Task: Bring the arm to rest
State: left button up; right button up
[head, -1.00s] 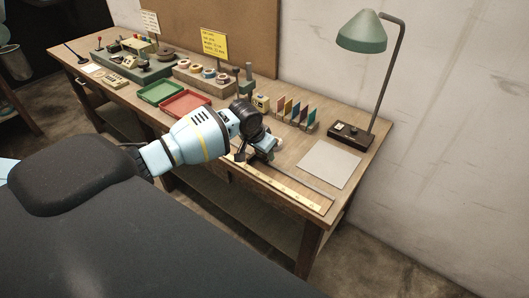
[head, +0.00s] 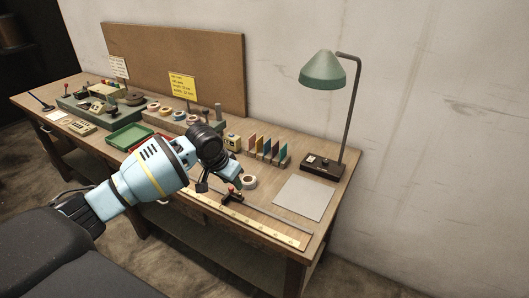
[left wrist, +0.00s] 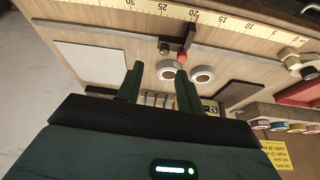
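My left gripper (head: 232,176) is above the front right part of the workbench, at the end of my blue and white arm. In the left wrist view its two dark green fingers (left wrist: 160,84) stand apart with nothing held between them. A white tape roll (head: 250,181) stands on the bench just right of the gripper. The left wrist view shows this area from above with two tape rolls, one (left wrist: 168,70) beyond the gap between the fingers and one (left wrist: 202,74) beside it. A red-knobbed fixture (head: 231,191) sits near the gripper. My right gripper is not in view.
A yellow ruler (head: 245,222) runs along the bench's front edge. A grey mat (head: 303,198) lies at the right, below a green lamp (head: 323,72). Colored cards (head: 267,148) stand behind the gripper. A green tray (head: 130,136) and a partly hidden red tray (head: 143,141) are to the left.

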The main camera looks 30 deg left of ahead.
pick_arm(q)
jog(key=s+d+f+m+g+h, duration=0.1)
jog(key=s+d+f, duration=0.6)
jog(key=s, duration=0.2)
jog(key=s+d+f+m, duration=0.2)
jog(key=s+d+f, duration=0.4)
jog(key=s+d, duration=0.3)
jog(key=s+a+n+g+y, duration=0.1)
jog(key=s+a+n, duration=0.2)
jog(key=s, duration=1.8)
jog(key=w+d+f+t+h, duration=0.1)
jog(key=w+d+f+t, duration=0.1)
jog(key=w+f+t, duration=0.5)
notch_tip(320, 180, down, 3)
jog(key=shift+d, duration=0.2)
